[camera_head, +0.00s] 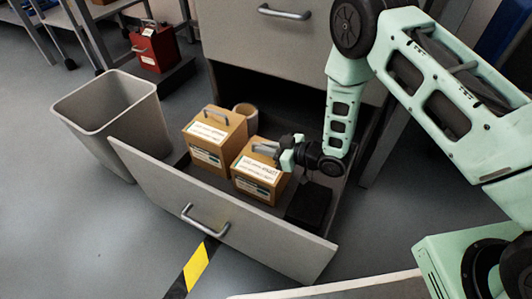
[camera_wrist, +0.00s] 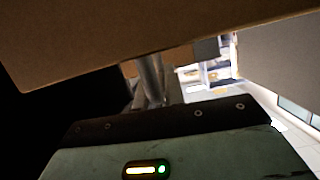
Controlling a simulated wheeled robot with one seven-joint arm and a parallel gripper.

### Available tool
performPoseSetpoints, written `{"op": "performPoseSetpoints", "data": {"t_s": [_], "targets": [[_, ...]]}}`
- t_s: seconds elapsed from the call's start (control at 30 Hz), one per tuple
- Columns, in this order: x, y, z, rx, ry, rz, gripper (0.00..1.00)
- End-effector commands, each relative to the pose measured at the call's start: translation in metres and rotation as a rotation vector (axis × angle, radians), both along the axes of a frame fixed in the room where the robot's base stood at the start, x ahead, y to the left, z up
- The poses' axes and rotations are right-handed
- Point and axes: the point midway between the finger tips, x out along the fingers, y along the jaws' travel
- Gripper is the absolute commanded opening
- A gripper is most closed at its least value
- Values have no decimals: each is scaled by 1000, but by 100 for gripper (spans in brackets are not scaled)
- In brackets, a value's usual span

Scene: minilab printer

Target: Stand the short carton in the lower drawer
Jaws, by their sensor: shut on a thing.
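The lower drawer (camera_head: 250,230) is pulled out of the grey cabinet. The short carton (camera_head: 257,182), a brown box with a white label and a handle on top, is inside the drawer outline and looks upright. My gripper (camera_head: 281,153) is shut on its handle from the right side. In the wrist view, the metal handle (camera_wrist: 150,78) stands at the jaws, with the brown carton surface (camera_wrist: 130,35) filling the top. Whether the carton's base touches the drawer floor is hidden by the drawer front. A similar carton with a handle (camera_head: 212,142) stands to its left.
A tan cylinder (camera_head: 246,113) stands behind the cartons. A black block (camera_head: 311,203) lies at the drawer's right. A grey bin (camera_head: 118,115) is left of the drawer. A closed drawer (camera_head: 290,40) is above. A red box (camera_head: 155,50) sits at the back left.

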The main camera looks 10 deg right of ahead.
Motion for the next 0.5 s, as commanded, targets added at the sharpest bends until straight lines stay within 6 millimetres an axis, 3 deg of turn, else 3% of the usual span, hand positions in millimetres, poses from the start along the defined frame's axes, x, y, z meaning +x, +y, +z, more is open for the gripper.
{"op": "performPoseSetpoints", "data": {"t_s": [0.4,0.5], "targets": [[1,1,-5,4,-5,0,0],[0,0,-7,0,-1,0,32]]}}
